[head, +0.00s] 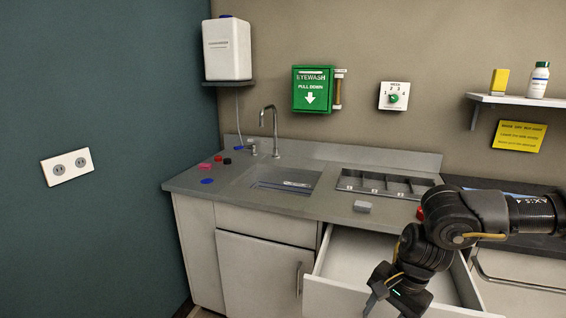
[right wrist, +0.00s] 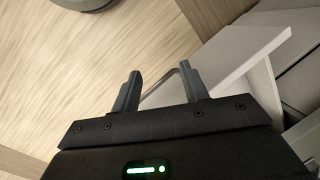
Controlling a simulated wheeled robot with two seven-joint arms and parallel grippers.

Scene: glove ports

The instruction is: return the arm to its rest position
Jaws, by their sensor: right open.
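My right arm comes in from the right in the head view and bends down in front of the counter. My right gripper (head: 374,299) hangs near the front of the open drawer (head: 365,262). In the right wrist view the fingers of my right gripper (right wrist: 160,88) are apart. A thin grey bar, perhaps the drawer's handle, shows behind the gap between them, and I see nothing gripped. The drawer's pale front edge (right wrist: 235,62) lies just beyond the fingers. My left gripper is in neither view.
The counter holds a sink (head: 275,184), a divided tray (head: 385,184), a grey block (head: 362,206) and a red object (head: 420,213) beside my arm. The open drawer juts into the room.

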